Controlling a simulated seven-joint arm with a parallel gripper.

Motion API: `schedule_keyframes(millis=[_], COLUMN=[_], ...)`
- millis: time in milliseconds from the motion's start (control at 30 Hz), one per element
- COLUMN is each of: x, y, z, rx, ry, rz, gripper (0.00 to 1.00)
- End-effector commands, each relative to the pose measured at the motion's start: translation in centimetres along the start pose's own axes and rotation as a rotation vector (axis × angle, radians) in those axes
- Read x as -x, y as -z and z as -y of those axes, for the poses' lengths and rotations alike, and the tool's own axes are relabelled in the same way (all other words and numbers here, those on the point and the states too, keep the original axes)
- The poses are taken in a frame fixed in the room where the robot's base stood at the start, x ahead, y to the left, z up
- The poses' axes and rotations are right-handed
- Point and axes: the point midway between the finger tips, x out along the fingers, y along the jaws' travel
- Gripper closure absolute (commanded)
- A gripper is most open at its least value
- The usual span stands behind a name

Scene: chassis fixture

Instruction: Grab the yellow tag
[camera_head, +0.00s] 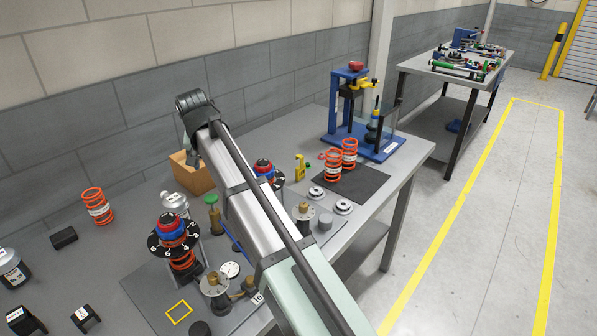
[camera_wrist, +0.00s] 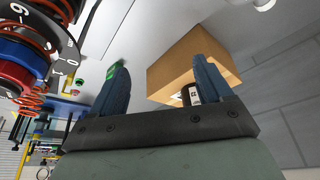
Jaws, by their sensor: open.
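My gripper (camera_wrist: 161,68) is open in the wrist view, its two blue fingers apart with nothing held between them. In the head view my arm reaches across the bench and its far end is beside the cardboard box; the fingers are hard to make out there. No clear yellow tag shows in the wrist view. In the head view a small yellow upright piece (camera_head: 301,168) stands near the bench middle, and a yellow square outline (camera_head: 179,312) lies on the near dark mat. I cannot tell which of them is the tag.
The cardboard box (camera_wrist: 185,65) is just beyond the fingers. A numbered dial with a red and blue knob (camera_head: 171,232) stands on an orange spring at left. Orange springs (camera_head: 333,166) and a blue press fixture (camera_head: 365,140) stand farther back.

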Motion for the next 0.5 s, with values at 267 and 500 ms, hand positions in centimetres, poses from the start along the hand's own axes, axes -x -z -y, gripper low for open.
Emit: schedule_keyframes(millis=[267,500], x=[-2.4,-3.8], y=[6.2,9.6], z=[-11.5,-19.9], rx=[-0.16,-0.236], ry=[-0.053,-0.082], rz=[0.029,0.066], gripper=[0.21,0.21])
